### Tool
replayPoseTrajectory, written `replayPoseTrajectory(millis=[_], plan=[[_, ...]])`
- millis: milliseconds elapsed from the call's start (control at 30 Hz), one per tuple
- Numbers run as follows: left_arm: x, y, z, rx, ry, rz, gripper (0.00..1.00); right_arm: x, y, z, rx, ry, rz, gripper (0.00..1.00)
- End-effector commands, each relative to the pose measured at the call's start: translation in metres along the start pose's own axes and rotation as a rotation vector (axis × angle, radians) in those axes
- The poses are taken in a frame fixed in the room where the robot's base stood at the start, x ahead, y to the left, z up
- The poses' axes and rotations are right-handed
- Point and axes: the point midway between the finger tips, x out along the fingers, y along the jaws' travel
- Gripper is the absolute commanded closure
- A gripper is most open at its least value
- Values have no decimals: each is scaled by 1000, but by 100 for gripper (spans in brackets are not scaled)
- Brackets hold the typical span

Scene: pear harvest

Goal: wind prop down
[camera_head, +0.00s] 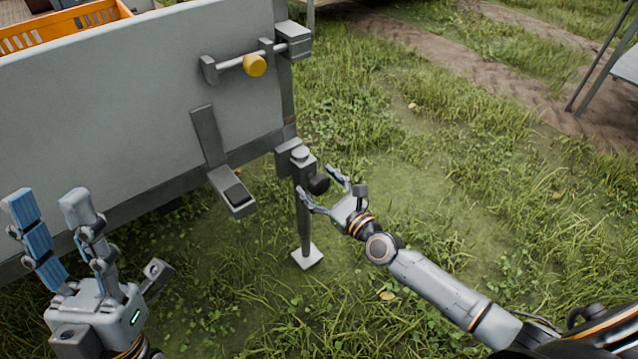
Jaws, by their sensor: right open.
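The prop (304,215) is a grey upright post at the corner of a grey trailer, with a square foot plate (307,257) at its lower end in the grass. A dark round knob (318,184) sticks out to the right near its top. My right gripper (322,188) is open, with its fingers spread on either side of the knob; I cannot tell whether they touch it. My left gripper (52,208) is at the lower left, fingers up and apart, open and empty, in front of the trailer side.
The trailer wall (120,100) fills the left, with an orange crate (60,32) behind its top edge. Open grass lies right; metal legs (600,65) stand far right.

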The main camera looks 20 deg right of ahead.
Motion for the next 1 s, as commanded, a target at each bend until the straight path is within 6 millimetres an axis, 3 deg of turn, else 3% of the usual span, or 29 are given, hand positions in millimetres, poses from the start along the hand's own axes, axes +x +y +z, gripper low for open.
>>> replayPoseTrajectory(millis=[100, 367, 667, 1000], plan=[[0, 0, 0, -1, -1, 0, 60, 0, 0, 0, 0, 0, 0, 30], [0, 0, 1, -2, -4, 0, 60, 0, 0, 0, 0, 0, 0, 83], [0, 1, 2, -3, -10, 0, 60, 0, 0, 0, -28, 0, 0, 83], [2, 0, 9, -1, -45, 0, 60, 0, 1, 0, -235, 0, -1, 83]])
